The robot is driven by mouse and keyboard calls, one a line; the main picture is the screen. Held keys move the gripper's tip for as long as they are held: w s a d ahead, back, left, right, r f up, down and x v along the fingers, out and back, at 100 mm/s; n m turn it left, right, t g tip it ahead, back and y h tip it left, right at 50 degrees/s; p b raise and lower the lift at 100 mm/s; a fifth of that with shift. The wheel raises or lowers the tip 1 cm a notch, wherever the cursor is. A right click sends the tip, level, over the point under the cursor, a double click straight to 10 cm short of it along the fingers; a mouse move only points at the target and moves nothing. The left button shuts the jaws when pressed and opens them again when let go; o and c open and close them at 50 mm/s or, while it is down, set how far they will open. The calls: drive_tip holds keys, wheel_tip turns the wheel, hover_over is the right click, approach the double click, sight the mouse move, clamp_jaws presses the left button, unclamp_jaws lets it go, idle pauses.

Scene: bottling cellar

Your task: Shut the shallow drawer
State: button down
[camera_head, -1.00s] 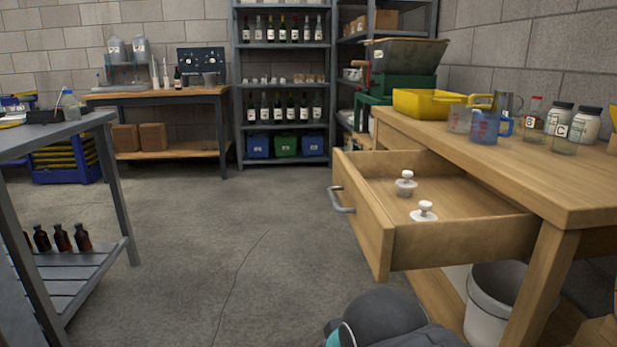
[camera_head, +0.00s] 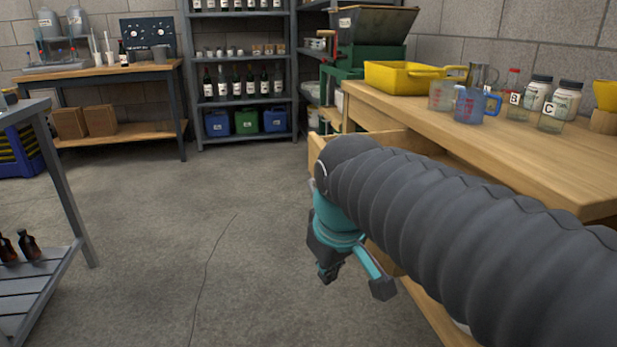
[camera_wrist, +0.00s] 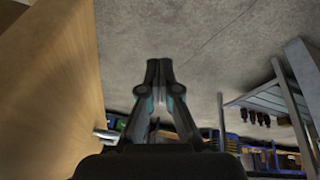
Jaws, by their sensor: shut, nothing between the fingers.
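The shallow drawer (camera_head: 388,138) is pulled out from the wooden bench, at the middle right of the head view. My arm crosses in front of it and hides most of it, including its handle and inside. My gripper (camera_head: 352,284) hangs at the drawer's front side, pointing down. In the wrist view my gripper (camera_wrist: 159,66) has its fingertips together and empty. A broad wooden panel (camera_wrist: 50,85), probably the drawer front, fills the left of the wrist view beside the fingers. I cannot tell whether they touch.
The bench top (camera_head: 560,165) carries a yellow tray (camera_head: 395,80), a blue jug (camera_head: 470,105) and several jars. A grey metal table (camera_head: 65,180) stands at left. Shelves with bottles (camera_head: 240,65) are at the back. The floor (camera_head: 190,220) between is clear.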

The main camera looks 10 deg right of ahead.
drive_tip(key=w+a+r+n+g+h+p, duration=0.1)
drive_tip(key=w+a+r+n+g+p, duration=0.15)
drive_tip(key=w+r+n, duration=0.55)
drive_tip(key=w+a+r+n+g+h+p, duration=0.1)
drive_tip(key=w+a+r+n+g, duration=0.1)
drive_tip(key=w+a+r+n, duration=0.5)
drive_tip(key=w+d+f+m+b, duration=0.1)
drive_tip(key=w+d+f+b, duration=0.1)
drive_tip(key=d+f+b, duration=0.3)
drive_tip(key=shift+w+d+f, duration=0.2)
drive_tip(key=shift+d+f, duration=1.55)
drive_tip(key=shift+d, duration=0.5)
drive_tip(key=shift+t, duration=0.25)
